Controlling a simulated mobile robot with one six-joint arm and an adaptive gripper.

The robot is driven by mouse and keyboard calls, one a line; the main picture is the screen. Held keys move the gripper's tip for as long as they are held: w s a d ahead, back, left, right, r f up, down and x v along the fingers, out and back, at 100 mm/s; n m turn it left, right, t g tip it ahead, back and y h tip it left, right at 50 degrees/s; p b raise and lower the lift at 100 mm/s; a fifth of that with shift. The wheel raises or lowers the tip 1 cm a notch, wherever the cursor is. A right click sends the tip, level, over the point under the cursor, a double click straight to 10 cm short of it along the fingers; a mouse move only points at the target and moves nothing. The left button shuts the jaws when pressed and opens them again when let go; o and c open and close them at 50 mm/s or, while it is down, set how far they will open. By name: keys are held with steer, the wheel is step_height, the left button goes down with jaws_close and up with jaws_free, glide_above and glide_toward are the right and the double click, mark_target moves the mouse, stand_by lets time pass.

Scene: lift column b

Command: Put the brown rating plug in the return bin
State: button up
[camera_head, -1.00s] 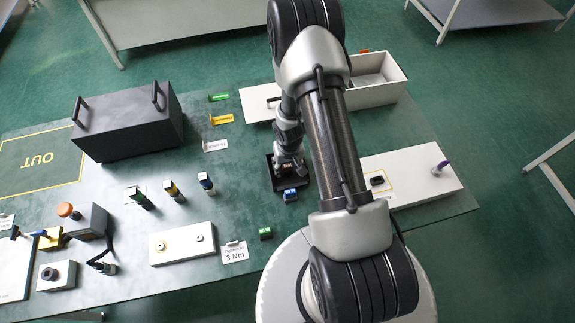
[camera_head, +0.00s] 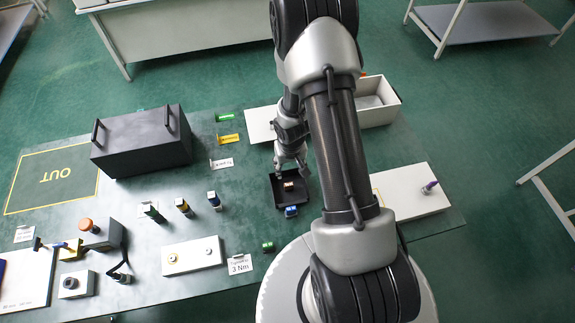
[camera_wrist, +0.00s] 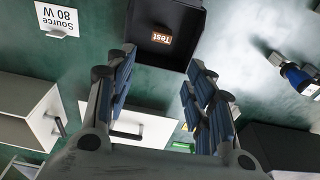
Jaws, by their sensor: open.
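A small brown block (camera_head: 289,187) lies inside a black open tray (camera_head: 276,200) on the green table. In the wrist view, the brown block (camera_wrist: 162,38) bears the word "Test", and the black tray (camera_wrist: 185,62) surrounds it. My gripper (camera_head: 291,168) is just behind the block in the head view. In the wrist view my gripper (camera_wrist: 158,60) has its fingers wide apart with nothing between them, and the block lies beyond the fingertips, apart from them. I see no label naming a return bin. A white open box (camera_head: 378,102) stands at the back right.
A blue plug (camera_head: 291,211) is at the tray's front edge, and a green one (camera_head: 268,246) is further forward. A black box with handles (camera_head: 142,142) stands to the left. A white panel (camera_head: 410,192) lies on the right.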

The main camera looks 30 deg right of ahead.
steer(key=s+a+r+n+t+h, duration=0.1)
steer(key=a+r, duration=0.1)
steer(key=r, duration=1.1)
steer(key=s+a+r+t, duration=0.1)
steer(key=s+a+r, duration=0.15)
steer(key=r, duration=1.15)
steer(key=s+a+r+n, duration=0.1)
steer(key=s+a+r, duration=0.2)
steer(key=s+r, duration=0.2)
steer(key=s+a+r+n+t+y, duration=0.1)
steer(key=s+a+r, duration=0.3)
steer(key=s, duration=0.6)
step_height(320, 180, up, 3)
steer(key=shift+s+a+f, duration=0.15)
steer(key=shift+a+f, duration=0.05)
steer(key=shift+a, duration=0.1)
